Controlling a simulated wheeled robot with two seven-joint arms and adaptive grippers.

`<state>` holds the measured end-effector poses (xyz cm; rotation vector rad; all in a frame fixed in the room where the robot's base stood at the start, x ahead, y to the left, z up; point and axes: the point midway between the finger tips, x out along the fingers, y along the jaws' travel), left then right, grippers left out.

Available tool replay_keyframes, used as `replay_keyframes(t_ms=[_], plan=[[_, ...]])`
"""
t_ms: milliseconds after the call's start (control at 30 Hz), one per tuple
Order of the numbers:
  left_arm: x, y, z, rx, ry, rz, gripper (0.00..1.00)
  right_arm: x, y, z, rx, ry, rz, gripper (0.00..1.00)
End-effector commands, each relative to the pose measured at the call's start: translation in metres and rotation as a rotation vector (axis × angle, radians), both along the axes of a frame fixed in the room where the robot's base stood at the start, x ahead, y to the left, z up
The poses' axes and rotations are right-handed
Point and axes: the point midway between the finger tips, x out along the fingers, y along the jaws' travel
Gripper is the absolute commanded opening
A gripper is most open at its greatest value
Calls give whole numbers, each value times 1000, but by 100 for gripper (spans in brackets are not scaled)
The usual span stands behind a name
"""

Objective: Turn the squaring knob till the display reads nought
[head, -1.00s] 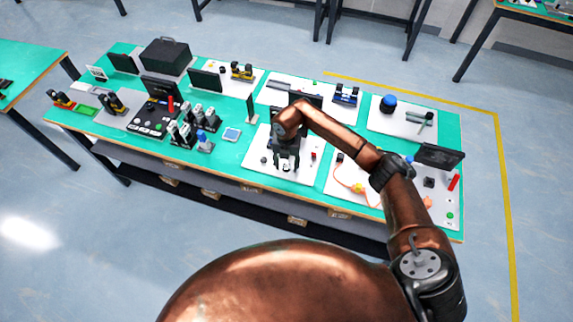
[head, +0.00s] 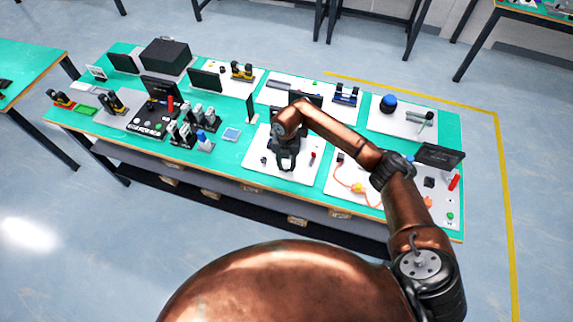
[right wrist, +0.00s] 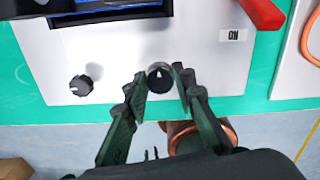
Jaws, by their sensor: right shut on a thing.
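A small round dark knob with a white pointer mark (right wrist: 160,77) stands on a white panel (right wrist: 205,75) in the right wrist view. My right gripper (right wrist: 159,84) has its two fingers closed around this knob, one on each side. In the head view my right gripper (head: 285,166) points down at the front of the white panel (head: 255,173), and hides the knob. A screen with some blue (right wrist: 112,8) shows only at the top edge of the right wrist view, and its reading cannot be made out. My left gripper is not in view.
A second dark knob (right wrist: 81,85) stands to the left on the same panel. A red handle (right wrist: 262,12) and a label (right wrist: 234,36) are at the upper right. An orange cord (head: 347,182) lies on the neighbouring panel. The green tabletop (head: 231,152) carries several other devices.

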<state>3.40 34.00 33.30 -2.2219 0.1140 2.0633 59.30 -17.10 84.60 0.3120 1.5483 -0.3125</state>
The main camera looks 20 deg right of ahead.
Motion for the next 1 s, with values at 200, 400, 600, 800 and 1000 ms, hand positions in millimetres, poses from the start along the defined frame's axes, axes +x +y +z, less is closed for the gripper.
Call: replay_keyframes(t_ms=[200,400,600,800,1000], plan=[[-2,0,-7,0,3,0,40,1,-1,-1,-1,-1,121,0],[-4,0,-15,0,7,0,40,1,-1,-1,-3,-1,298,0],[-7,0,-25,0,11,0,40,0,-1,-2,-2,1,488,0],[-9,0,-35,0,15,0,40,1,-1,-2,-1,0,679,0],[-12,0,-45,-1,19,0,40,1,-1,-2,-1,0,868,0]])
